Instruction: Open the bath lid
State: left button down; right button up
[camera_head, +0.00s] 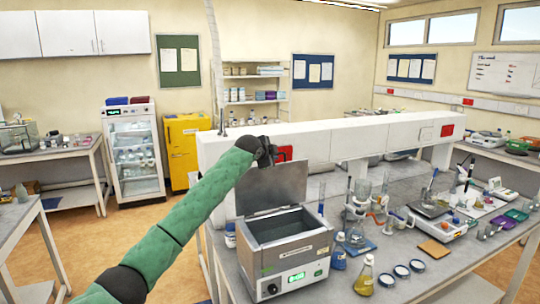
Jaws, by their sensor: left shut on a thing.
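The water bath (292,256) is a grey metal box with a green display, standing near the front left of the lab bench. Its lid (278,188) is raised nearly upright along the bath's back edge, so the grey inside of the tank shows. My left gripper (267,158) is at the top edge of the lid, at the end of my green-sleeved arm. It is shut on the lid; the exact contact between fingers and lid is too small and dark to see. My right gripper is not in view.
A white raised shelf (335,143) runs behind the bath. Right of the bath stand a flask of yellow liquid (365,280), several round dishes (401,271) and crowded glassware. A brown square pad (434,249) lies farther right. Open floor lies left of the bench.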

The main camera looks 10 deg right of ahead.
pick_arm(q)
jog(key=shift+w+a, duration=0.1)
jog(key=shift+w, duration=0.2)
jog(key=shift+w+g, duration=0.2)
jog(key=shift+g, duration=0.1)
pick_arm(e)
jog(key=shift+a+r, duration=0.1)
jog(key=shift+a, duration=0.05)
pick_arm(q)
jog(key=shift+f, duration=0.1)
jog(key=c, duration=1.5)
grip_release()
jog(key=shift+s+a, duration=0.1)
